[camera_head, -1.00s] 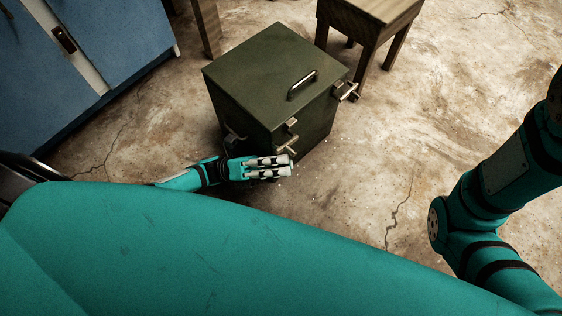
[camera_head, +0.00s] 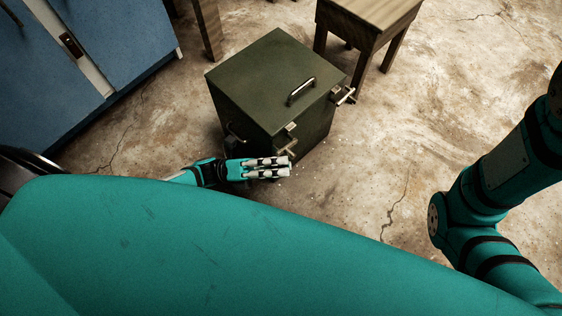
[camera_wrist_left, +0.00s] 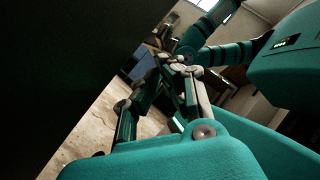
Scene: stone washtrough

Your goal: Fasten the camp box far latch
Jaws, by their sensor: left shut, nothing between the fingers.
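The camp box (camera_head: 265,75) is a dark green chest with its lid down and a metal handle on top, standing on the floor in the head view. Its far latch (camera_head: 342,95) is at the right end of the front, with a metal bar sticking out from the face. The near latch (camera_head: 288,147) also juts out, below a small catch. My left gripper (camera_head: 288,167) is shut and empty, low beside the box's near corner, well away from the far latch. Its fingers fill the middle of the left wrist view (camera_wrist_left: 172,64). My right gripper is out of frame.
A wooden stool (camera_head: 370,20) stands close behind the box on the right. A blue cabinet (camera_head: 60,60) is at the left. The cracked floor (camera_head: 410,130) right of the box is clear. A dark surface fills the left wrist view's left side.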

